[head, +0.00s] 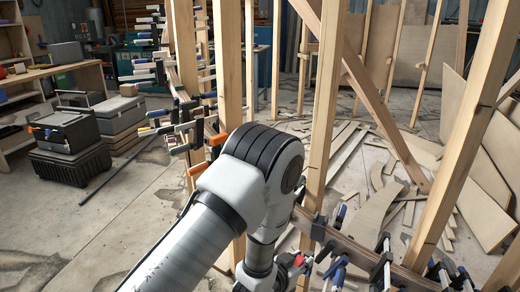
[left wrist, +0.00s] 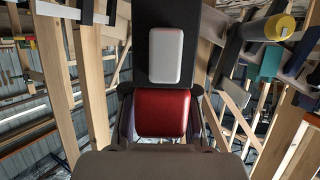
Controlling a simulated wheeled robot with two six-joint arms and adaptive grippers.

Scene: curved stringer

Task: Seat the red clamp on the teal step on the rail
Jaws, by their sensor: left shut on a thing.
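My left arm reaches across the middle of the head view, and its gripper (head: 287,269) is low in the picture, partly hidden by the arm. In the left wrist view the left gripper (left wrist: 161,122) is shut on the red clamp (left wrist: 163,112), whose red block shows between the fingers. A dark bar with a white pad stands just beyond the red block. A teal block (left wrist: 270,62) shows at the right of the wrist view, apart from the red one; I cannot tell whether it is the step. The curved wooden rail (head: 352,247) runs between posts. My right gripper is not in view.
Upright wooden posts (head: 322,120) and a diagonal brace (head: 375,100) stand close around the arm. Several dark clamps (head: 385,262) sit along the rail. Black cases (head: 68,145) stand on open floor at left. Wood offcuts lie behind the rail.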

